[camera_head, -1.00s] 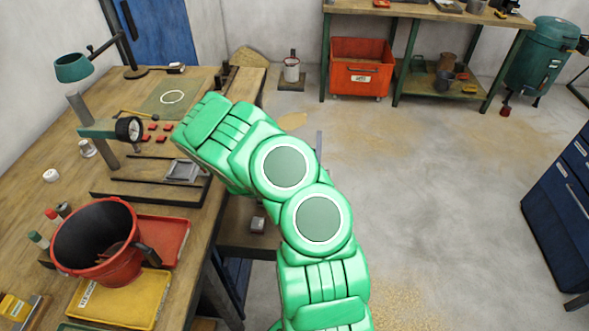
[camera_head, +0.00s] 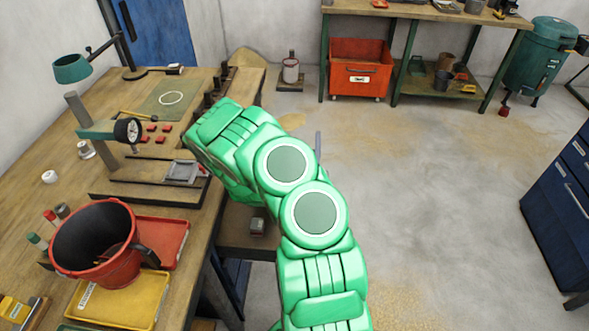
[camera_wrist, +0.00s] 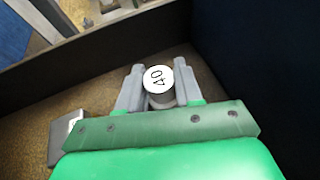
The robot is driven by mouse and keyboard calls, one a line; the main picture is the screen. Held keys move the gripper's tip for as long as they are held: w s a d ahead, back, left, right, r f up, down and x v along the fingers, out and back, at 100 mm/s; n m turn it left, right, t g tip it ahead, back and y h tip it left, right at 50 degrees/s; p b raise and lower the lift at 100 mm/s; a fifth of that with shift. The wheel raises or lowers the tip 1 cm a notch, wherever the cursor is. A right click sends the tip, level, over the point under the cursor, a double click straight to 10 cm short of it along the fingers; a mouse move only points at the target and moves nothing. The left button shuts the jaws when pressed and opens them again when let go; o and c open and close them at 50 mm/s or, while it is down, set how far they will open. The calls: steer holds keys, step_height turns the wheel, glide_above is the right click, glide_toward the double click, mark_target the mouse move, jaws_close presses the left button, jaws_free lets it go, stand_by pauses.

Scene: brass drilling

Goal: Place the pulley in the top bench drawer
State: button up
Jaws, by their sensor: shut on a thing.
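In the wrist view my gripper (camera_wrist: 158,92) is shut on a small round grey piece with a white top marked "40", which I take to be the pulley (camera_wrist: 159,80). Its lower part is partly hidden between the fingers. They are within a brown-floored drawer with dark walls (camera_wrist: 100,48); I cannot tell whether the pulley touches the floor. In the head view the open drawer (camera_head: 240,238) juts from the bench's right side. My green arm hides the gripper and pulley there.
A grey metal block (camera_wrist: 62,135) lies in the drawer left of my gripper. The workbench (camera_head: 60,150) holds a drill stand, a red bucket (camera_head: 95,250) and trays (camera_head: 120,300). The floor to the right is clear up to a blue cabinet (camera_head: 560,210).

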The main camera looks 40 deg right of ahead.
steer(key=o, duration=1.1)
steer(key=shift+a+r, duration=0.15)
steer(key=v, duration=0.4)
steer(key=shift+a+r, duration=0.15)
steer(key=shift+a, duration=0.05)
steer(key=shift+v, duration=1.4)
steer(key=shift+s+d, duration=0.1)
